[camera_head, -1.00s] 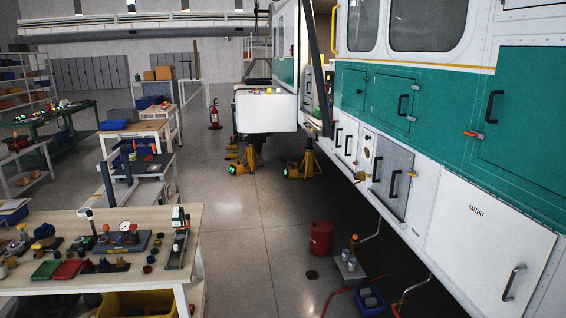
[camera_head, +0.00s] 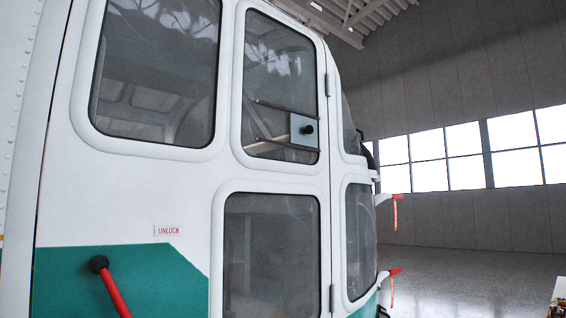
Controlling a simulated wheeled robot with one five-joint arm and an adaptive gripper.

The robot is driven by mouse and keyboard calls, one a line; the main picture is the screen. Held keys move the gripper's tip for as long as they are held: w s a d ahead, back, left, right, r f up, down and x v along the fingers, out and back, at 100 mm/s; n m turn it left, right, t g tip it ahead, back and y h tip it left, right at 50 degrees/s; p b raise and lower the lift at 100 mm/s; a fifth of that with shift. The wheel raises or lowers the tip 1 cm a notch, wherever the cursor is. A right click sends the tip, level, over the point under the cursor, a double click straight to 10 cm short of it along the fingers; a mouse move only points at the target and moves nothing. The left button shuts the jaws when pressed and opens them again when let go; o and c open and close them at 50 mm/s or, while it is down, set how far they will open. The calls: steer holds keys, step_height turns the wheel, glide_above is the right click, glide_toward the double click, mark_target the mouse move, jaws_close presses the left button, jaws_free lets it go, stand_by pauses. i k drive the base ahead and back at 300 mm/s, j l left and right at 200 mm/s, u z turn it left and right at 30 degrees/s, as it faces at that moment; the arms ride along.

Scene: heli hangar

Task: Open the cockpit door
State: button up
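The cockpit door (camera_head: 180,200) fills the left and middle of the view, white above and green below, with several dark windows. It looks shut in its frame. Its red handle (camera_head: 112,290) hangs from a dark round pivot at the lower left, slanting down to the right and cut off by the bottom edge. A label reading UNLOCK (camera_head: 168,230) is above and right of the pivot. Hinges show along the door's right edge. A small plate with a black knob (camera_head: 307,129) is on the upper right window. My gripper is not in view.
The helicopter's nose curves away to the right of the door, with red ribbons (camera_head: 394,212) hanging from small fittings. Open grey floor (camera_head: 470,275) lies to the right, below bright hangar windows (camera_head: 430,158). A table edge (camera_head: 557,295) shows at the lower right.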

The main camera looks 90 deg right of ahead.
mark_target(171, 159)
steer(key=z, duration=2.8)
